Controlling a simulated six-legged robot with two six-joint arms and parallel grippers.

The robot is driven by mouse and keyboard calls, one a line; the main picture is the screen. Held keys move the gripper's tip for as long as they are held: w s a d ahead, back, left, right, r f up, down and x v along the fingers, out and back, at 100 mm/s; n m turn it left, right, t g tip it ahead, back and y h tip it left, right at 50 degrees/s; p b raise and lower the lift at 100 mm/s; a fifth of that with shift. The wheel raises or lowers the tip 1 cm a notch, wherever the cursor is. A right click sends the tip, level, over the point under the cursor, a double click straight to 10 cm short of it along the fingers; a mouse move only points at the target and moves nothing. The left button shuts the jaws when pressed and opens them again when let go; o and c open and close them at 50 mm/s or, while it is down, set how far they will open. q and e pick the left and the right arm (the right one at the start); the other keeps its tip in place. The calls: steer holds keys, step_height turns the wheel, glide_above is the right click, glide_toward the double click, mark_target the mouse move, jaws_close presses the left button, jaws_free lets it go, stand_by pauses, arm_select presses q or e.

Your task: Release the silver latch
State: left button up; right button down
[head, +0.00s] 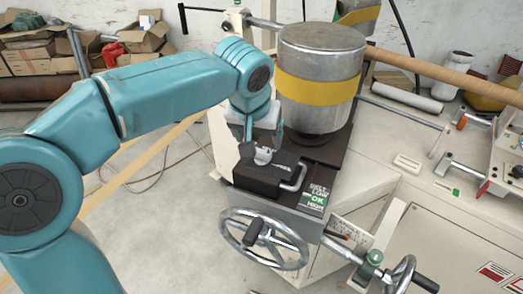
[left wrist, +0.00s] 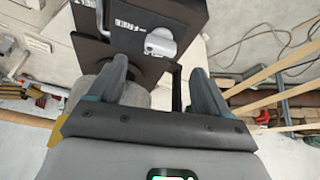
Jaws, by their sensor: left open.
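The silver latch (head: 263,156) is a small rounded metal piece on top of a black block (head: 262,180) at the front of the machine. In the left wrist view the latch (left wrist: 160,42) shows just beyond my fingertips, beside a white "FREE" label. My left gripper (head: 263,128) hangs above the latch, pointing down. Its two dark fingers stand apart in the left wrist view (left wrist: 158,78), with nothing gripped between them. The fingers partly hide the latch's surroundings in the head view. My right gripper is not in view.
A metal drum with a yellow band (head: 320,78) stands right behind the black block. A U-shaped metal handle (head: 294,180) projects at the block's right side. A handwheel (head: 263,238) sits below in front. Open floor lies to the left, with wooden poles and a cable.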

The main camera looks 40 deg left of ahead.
mark_target(261, 151)
arm_select(q)
steer(key=x, duration=0.7)
steer(key=shift+w+a+f, duration=0.15)
steer(key=shift+w+f, duration=0.05)
steer(key=shift+f, duration=0.05)
steer(key=shift+s, duration=0.1)
steer(key=shift+c, duration=0.4)
steer(key=c, duration=0.9)
